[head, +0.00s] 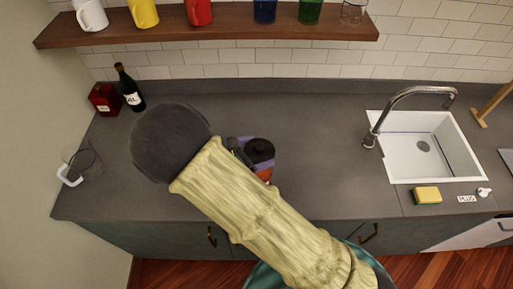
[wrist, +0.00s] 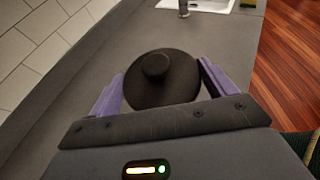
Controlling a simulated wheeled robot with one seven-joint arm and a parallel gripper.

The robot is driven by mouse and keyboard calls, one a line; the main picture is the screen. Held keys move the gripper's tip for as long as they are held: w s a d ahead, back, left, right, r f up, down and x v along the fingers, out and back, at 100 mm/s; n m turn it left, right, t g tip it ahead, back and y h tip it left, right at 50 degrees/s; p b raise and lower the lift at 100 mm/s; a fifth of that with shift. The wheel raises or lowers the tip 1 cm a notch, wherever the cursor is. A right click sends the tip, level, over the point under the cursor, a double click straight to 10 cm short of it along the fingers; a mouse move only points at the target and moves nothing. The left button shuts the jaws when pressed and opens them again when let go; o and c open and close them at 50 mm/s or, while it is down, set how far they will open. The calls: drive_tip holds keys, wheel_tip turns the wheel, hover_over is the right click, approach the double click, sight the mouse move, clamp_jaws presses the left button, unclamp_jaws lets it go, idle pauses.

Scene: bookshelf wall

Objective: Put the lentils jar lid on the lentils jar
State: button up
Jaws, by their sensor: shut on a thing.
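The lentils jar lid is a dark round lid with a knob; it shows in the head view (head: 260,148) and fills the middle of the wrist view (wrist: 158,66). My gripper (wrist: 163,84) is shut on the lid, with a purple finger on each side of it. In the head view a small orange-red patch, which looks like the lentils jar (head: 265,174), shows just below the lid. Most of the jar is hidden by my arm and gripper. I cannot tell whether the lid touches the jar's rim.
A wine bottle (head: 130,90) and a red container (head: 104,99) stand at the counter's back left. The sink (head: 440,160) and a sponge (head: 427,195) are right. The counter between is clear. A shelf (head: 220,27) hangs above.

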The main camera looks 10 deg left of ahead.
drive_tip(key=shift+s, duration=0.1)
wheel_tip(320, 180, down, 7)
drive_tip(key=b, duration=0.5)
idle(0.3)
drive_tip(key=shift+r, duration=0.1)
idle(0.3)
drive_tip(key=o, duration=0.9)
drive_tip(key=shift+c, duration=0.2)
drive_tip(key=shift+d, duration=0.1)
drive_tip(key=b+v, duration=0.4)
drive_tip(key=v, duration=1.3)
drive_tip(key=shift+r, duration=0.25)
